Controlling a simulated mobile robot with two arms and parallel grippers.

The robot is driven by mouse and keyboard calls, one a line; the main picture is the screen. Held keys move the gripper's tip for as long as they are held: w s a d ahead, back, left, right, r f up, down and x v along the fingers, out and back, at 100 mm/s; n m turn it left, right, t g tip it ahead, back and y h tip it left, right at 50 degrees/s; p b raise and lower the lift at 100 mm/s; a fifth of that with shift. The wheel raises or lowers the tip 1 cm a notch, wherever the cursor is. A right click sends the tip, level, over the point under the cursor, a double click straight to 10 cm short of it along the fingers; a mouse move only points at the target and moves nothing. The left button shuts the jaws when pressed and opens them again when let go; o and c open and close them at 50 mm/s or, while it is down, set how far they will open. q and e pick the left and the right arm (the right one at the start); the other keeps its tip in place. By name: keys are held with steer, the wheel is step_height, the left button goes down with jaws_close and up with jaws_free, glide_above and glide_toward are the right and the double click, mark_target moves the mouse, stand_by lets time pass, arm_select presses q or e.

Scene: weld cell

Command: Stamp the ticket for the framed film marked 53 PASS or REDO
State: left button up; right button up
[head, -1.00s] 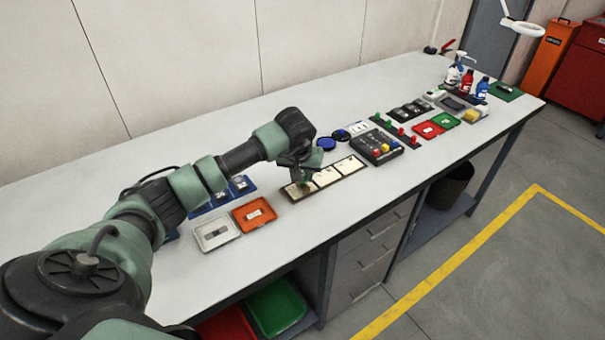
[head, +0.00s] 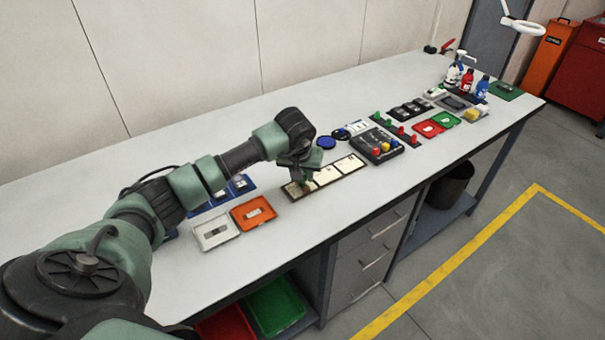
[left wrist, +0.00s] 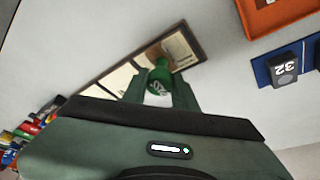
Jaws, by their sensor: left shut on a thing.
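My left gripper (head: 304,182) is shut on a green stamp (left wrist: 160,74), which shows between the fingers in the left wrist view with white marks on it. The stamp is at the near-left end of a dark-framed ticket strip (head: 361,159), over its first pale ticket. I cannot tell whether the stamp touches that ticket. My right gripper is not in view.
A blue rack (left wrist: 262,72) holds dark pieces, one bearing an upside-down number like 32 (left wrist: 285,70). A button box (head: 377,147), a red tray (head: 424,131), a green tray (head: 446,120) and bottles (head: 467,78) stand farther right.

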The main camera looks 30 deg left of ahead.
arm_select(q)
steer(key=shift+r+p, duration=2)
steer(key=shift+r, duration=1.5)
